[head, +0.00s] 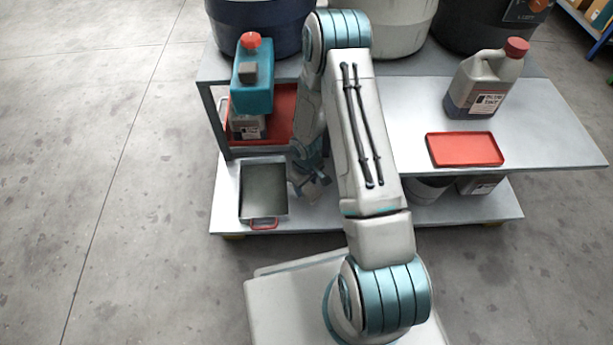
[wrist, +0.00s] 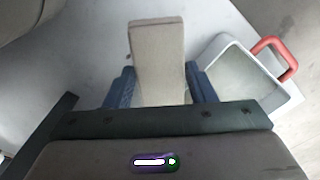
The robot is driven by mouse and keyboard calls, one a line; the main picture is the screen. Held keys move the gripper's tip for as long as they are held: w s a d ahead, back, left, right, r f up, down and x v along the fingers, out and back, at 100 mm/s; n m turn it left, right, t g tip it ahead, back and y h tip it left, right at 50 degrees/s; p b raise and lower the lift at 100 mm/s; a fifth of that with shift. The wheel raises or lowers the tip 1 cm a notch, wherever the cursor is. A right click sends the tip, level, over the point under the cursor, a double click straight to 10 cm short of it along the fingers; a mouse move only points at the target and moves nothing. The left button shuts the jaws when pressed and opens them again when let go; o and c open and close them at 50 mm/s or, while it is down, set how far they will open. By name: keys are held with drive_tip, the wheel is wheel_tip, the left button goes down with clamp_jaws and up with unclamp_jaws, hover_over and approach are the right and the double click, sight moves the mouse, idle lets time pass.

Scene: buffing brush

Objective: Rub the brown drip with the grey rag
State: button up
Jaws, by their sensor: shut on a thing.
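My gripper (head: 312,180) is low over the lower shelf, just right of a grey tray, and partly hidden by my arm in the head view. In the wrist view my gripper (wrist: 160,84) has its two blue fingers shut on a flat beige-grey piece, which I take to be the grey rag (wrist: 157,55). The rag sticks out beyond the fingertips over the pale shelf surface. I cannot tell whether it touches the shelf. I cannot make out the brown drip in either view; my arm and the rag hide part of the shelf.
The grey tray (head: 243,208) with a red handle is close to my gripper. A red bin (head: 283,105) holds a bottle behind it. A blue-tint jug (head: 485,80) and red tray (head: 464,149) are on the right tabletop. Large drums stand at the back.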

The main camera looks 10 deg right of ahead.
drive_tip(key=shift+r+p, duration=0.65)
drive_tip(key=shift+r, duration=0.55)
